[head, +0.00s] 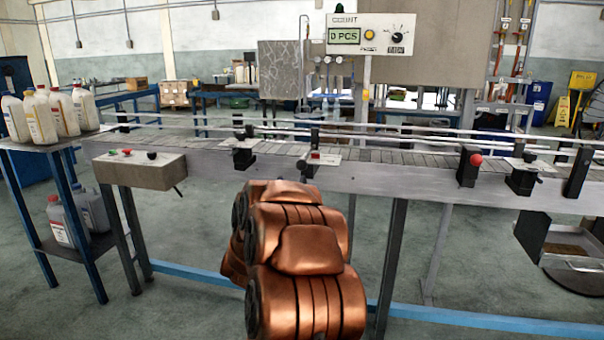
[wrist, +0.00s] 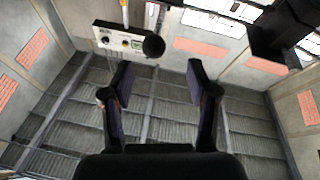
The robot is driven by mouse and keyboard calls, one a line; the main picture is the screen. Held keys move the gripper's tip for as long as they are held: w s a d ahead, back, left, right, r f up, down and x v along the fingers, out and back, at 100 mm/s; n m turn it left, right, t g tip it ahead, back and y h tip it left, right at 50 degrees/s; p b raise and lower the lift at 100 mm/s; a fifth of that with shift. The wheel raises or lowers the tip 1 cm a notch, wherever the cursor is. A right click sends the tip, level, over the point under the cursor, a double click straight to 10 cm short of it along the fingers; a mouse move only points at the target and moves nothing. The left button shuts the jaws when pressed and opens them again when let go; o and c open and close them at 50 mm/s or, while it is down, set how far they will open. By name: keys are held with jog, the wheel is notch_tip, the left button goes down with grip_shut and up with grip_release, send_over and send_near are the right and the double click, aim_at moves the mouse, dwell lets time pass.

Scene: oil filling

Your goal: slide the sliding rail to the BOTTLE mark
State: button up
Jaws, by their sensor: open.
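Pale guide rails (head: 420,139) run along the conveyor in the head view, held by black brackets. I cannot tell which of them is the sliding rail. Small white plates sit by the brackets, one at the left (head: 240,143), one at the middle (head: 322,156) and one at the right (head: 520,164). Their print is too small to read, so I cannot tell which is the BOTTLE mark. My gripper (wrist: 158,88) is open and empty in the wrist view, its two dark fingers well apart. The head view does not show it, only my copper arm in front of the conveyor.
A red knob (head: 476,160) on a black block stands at the conveyor's front edge. A control box (head: 140,170) is at its left end. The counter panel (head: 371,34) rises behind. White jugs (head: 40,118) stand on a side table. The floor at left front is clear.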

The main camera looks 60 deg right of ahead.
aim_at(300, 169)
jog(key=shift+s+d+r+g, duration=0.1)
jog(key=shift+s+d+g, duration=0.2)
jog(key=shift+g, duration=0.1)
jog(key=shift+x, duration=3.75)
jog(key=shift+w+a+r, duration=0.1)
grip_shut()
